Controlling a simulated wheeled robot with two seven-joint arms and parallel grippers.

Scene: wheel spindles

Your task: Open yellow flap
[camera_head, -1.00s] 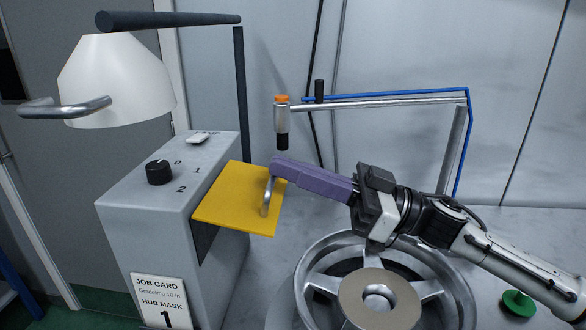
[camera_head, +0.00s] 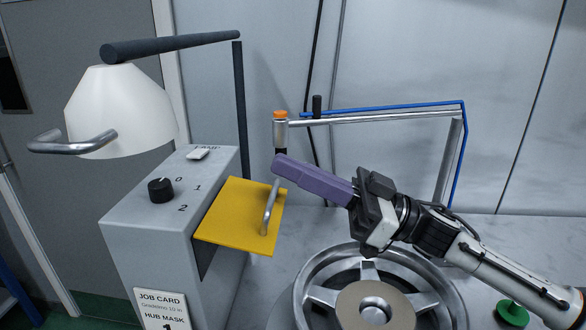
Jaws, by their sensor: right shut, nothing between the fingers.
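The yellow flap (camera_head: 235,216) is on the right side of the grey control box (camera_head: 150,225). It is swung up and sticks out to the right, with an opening partly seen beneath it. A curved metal handle (camera_head: 269,208) is fixed near its right edge. My right gripper (camera_head: 276,166), with long purple fingers, is shut and empty. Its tips are at the top end of the handle; I cannot tell whether they touch it. My left gripper is not in view.
A white lamp (camera_head: 118,105) with a metal handle hangs above the box. The box top has a black dial (camera_head: 161,190). A spoked wheel (camera_head: 305,285) lies below my right arm. A metal arm with a blue hose (camera_head: 390,107) stands behind. A green knob (camera_head: 512,314) is at lower right.

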